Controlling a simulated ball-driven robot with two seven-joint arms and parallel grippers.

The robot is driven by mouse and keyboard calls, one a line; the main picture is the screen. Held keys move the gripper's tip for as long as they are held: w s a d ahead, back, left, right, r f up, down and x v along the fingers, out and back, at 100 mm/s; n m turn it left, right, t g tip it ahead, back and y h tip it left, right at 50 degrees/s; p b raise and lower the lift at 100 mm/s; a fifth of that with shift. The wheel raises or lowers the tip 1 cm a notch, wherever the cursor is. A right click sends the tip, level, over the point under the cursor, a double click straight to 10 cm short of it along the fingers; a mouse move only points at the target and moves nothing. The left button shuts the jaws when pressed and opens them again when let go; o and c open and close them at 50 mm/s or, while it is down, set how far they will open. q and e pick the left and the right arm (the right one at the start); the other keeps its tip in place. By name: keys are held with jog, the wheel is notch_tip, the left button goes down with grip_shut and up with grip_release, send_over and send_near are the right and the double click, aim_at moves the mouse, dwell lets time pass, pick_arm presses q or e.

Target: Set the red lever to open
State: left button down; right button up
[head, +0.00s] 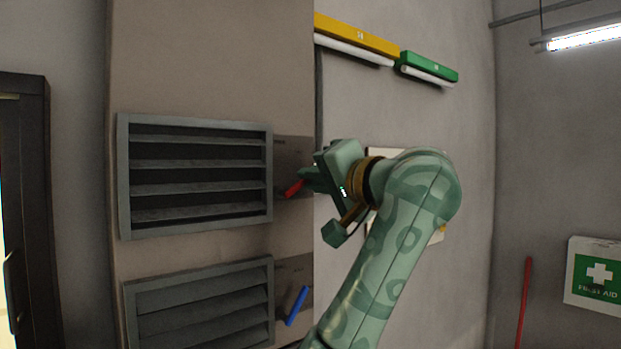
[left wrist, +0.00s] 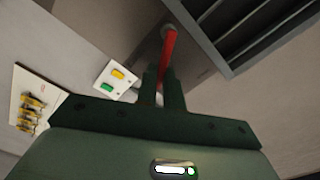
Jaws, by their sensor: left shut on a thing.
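The red lever (head: 293,188) sticks out of a dark plate (head: 291,155) at the right side of the upper louvre vent (head: 122,180). In the head view it slants from lower left to upper right. The upper vent's slats show wide dark gaps. My left gripper (head: 306,178) is shut on the lever. In the left wrist view the red lever (left wrist: 169,48) runs from its round pivot down between the two fingers (left wrist: 162,82). The lever's gripped end is partly hidden by the fingers. The plate's markings are too small to read. My right gripper is not in view.
A blue lever (head: 297,305) stands beside the lower louvre vent (head: 200,277), below my gripper. A switch plate (left wrist: 113,80) with yellow and green buttons and a white panel (left wrist: 24,85) with several yellow fittings are on the adjoining wall. A first-aid box (head: 574,272) hangs far right.

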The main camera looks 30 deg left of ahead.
pick_arm(q)
jog(key=shift+w+f+m, duration=0.15)
jog(key=shift+f+m, duration=0.25)
jog(key=shift+m, duration=0.6)
jog(key=c, duration=1.5)
grip_release()
jog(key=shift+w, duration=0.1)
jog(key=shift+d+b, duration=0.1)
jog(key=shift+b, duration=0.2)
jog(key=shift+b+v, duration=1.85)
jog(key=shift+v, duration=6.3)
